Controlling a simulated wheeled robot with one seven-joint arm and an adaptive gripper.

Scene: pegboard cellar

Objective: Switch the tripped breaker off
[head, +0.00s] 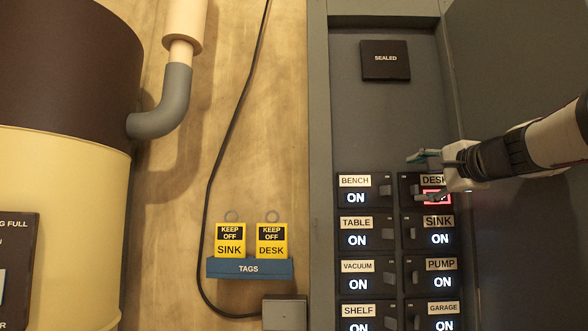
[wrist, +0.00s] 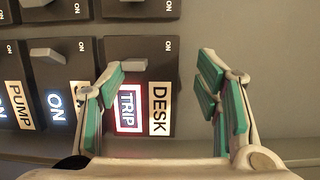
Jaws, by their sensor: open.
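The DESK breaker (head: 409,187) is at the top of the right column in the panel. Its red-lit TRIP window (wrist: 129,108) and DESK label (wrist: 159,108) read clearly in the wrist view, while my gripper partly covers them in the head view. Its small pale lever (wrist: 134,64) shows beside the left fingertip in the wrist view. My gripper (head: 420,177) is open in front of this breaker. In the wrist view my gripper (wrist: 163,78) has green-padded fingers, the left over the DESK breaker's edge, the right over bare panel. I cannot tell whether a finger touches the lever.
The SINK breaker (head: 428,232), directly below, and the PUMP breaker (head: 430,275) show ON. The BENCH breaker (head: 364,190) at left is also ON. A SEALED plate (head: 385,60) is above. KEEP OFF tags for SINK (head: 230,241) and DESK (head: 272,241) stand in a blue TAGS holder (head: 249,269).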

